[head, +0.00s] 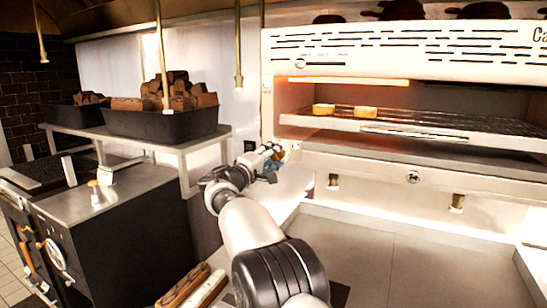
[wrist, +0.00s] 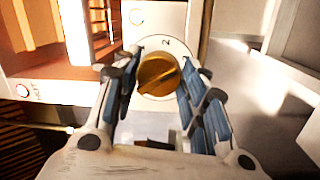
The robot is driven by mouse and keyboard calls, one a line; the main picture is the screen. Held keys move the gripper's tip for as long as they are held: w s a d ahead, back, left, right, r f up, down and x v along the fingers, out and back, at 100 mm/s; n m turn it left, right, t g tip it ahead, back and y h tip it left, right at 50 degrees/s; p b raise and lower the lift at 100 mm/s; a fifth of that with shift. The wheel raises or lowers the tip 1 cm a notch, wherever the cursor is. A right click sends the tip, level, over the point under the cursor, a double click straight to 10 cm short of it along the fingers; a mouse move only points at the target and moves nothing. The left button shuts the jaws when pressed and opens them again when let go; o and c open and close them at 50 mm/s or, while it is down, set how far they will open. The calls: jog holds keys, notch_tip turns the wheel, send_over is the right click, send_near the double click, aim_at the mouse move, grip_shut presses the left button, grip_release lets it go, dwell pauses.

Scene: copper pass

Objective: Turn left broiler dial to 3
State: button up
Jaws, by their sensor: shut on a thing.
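The left broiler dial (wrist: 158,75) is a round brass-coloured knob on a white plate, seen in the wrist view. A raised ridge runs across its face at a slant. One mark printed above the dial looks like a 2 on its side or an N. My gripper (wrist: 160,85) has its blue-padded fingers on both sides of the dial and is shut on it. In the head view my gripper (head: 273,161) is at the left front post of the broiler (head: 395,48) and hides the dial.
Two bread pieces lie on the broiler rack (head: 450,124), under a glowing element. Black tubs (head: 165,125) of brown blocks stand on a steel shelf at left. A second small knob (head: 413,177) is on the broiler's front. The counter (head: 370,250) below is clear.

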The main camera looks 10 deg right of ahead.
jog(key=shift+m, duration=0.5)
jog(key=o, duration=1.1)
jog(key=shift+c, duration=0.2)
jog(key=r+v, duration=0.1)
jog(key=v, duration=1.1)
jog(key=shift+f, duration=0.45)
